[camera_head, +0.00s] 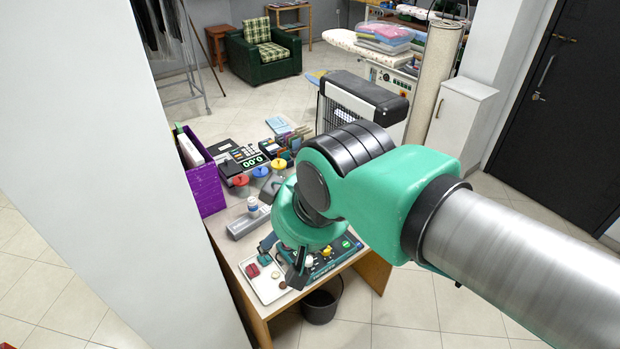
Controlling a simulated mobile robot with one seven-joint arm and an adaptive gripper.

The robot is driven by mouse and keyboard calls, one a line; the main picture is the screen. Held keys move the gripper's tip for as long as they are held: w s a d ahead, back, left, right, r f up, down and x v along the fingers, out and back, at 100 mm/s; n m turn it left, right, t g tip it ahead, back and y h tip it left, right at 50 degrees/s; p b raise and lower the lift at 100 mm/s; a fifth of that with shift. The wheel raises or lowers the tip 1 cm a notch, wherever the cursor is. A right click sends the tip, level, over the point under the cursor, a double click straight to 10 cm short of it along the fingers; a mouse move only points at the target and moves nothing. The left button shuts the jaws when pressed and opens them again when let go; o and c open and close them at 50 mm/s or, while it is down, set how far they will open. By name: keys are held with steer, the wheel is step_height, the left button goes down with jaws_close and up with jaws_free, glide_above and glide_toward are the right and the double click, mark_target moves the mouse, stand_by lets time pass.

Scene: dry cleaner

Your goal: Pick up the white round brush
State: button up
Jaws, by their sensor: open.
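My gripper (282,259) hangs over the front end of the wooden desk (228,257), above a pale tray (267,293). Its fingers are apart, and nothing shows between them. My arm crosses the view from the lower right and covers part of the desk.
A teal device (338,250) sits right of the tray. Behind are a grey box (243,226) with a small bottle (252,205), a cash register (247,155) and a purple file box (206,188). A dark bin (320,306) stands on the floor; a white wall rises left.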

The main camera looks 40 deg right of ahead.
steer(key=w+d+f+m+g+h+p, duration=0.1)
steer(key=w+d+f+m+g+p, duration=0.15)
steer(key=w+d, duration=0.85)
steer(key=w+d+f+m+g+p, duration=0.1)
steer(key=w+d+f+m, duration=0.15)
steer(key=w+d, duration=0.85)
steer(key=w+d+f+m, duration=0.1)
steer(key=w+d+f, duration=0.7)
steer(key=d+f, duration=0.3)
steer(key=d+f+m+g+p, duration=0.1)
steer(key=d+f, duration=0.6)
steer(key=f, duration=0.2)
steer(key=s+d+f+m+g+y+p, duration=0.1)
steer(key=d+f, duration=0.6)
steer(key=f, duration=0.2)
steer(key=shift+s+d+f+m, duration=0.3)
steer(key=shift+f, duration=0.1)
steer(key=shift+f, duration=4.15)
